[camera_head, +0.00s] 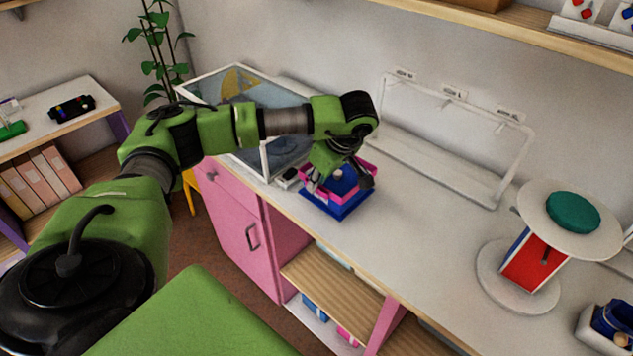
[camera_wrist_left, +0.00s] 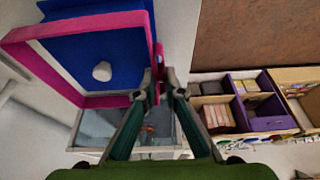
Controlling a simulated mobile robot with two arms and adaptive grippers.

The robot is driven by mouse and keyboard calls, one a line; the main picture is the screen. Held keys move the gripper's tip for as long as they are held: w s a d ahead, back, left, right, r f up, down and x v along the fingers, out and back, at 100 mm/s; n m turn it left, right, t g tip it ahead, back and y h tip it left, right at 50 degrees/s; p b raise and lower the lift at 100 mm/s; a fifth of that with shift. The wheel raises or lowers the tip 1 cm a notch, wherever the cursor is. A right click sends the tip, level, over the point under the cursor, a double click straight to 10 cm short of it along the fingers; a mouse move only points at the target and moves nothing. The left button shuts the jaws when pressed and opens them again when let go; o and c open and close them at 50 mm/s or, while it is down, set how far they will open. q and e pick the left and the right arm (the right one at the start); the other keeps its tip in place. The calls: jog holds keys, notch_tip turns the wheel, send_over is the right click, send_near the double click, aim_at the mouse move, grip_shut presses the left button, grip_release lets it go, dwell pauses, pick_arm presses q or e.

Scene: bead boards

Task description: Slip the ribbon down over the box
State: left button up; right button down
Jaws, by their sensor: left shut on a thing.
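The blue box (camera_head: 350,207) stands on the white counter. Its top, with a pale round knob (camera_wrist_left: 102,71), shows in the left wrist view. The ribbon is a stiff pink square loop (camera_wrist_left: 55,69), which also shows around the upper part of the box in the head view (camera_head: 369,184). Its outline encircles the knob; I cannot tell how far down the box it sits. My left gripper (camera_wrist_left: 163,88) is shut on one side of the ribbon, beside the box. In the head view, my wrist partly hides the box and ribbon. My right gripper is in neither view.
A glass-walled tank (camera_head: 222,85) stands on the counter, left of the box. A white wire frame (camera_head: 455,112) stands at the back. A round stand (camera_head: 515,290) with a teal disc is at the right. The counter between box and stand is clear.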

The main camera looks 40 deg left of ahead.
pick_arm(q)
jog(key=shift+f, duration=0.3)
jog(key=shift+b, duration=0.35)
dwell(0.5)
jog(key=o, duration=0.8)
jog(key=o, duration=0.4)
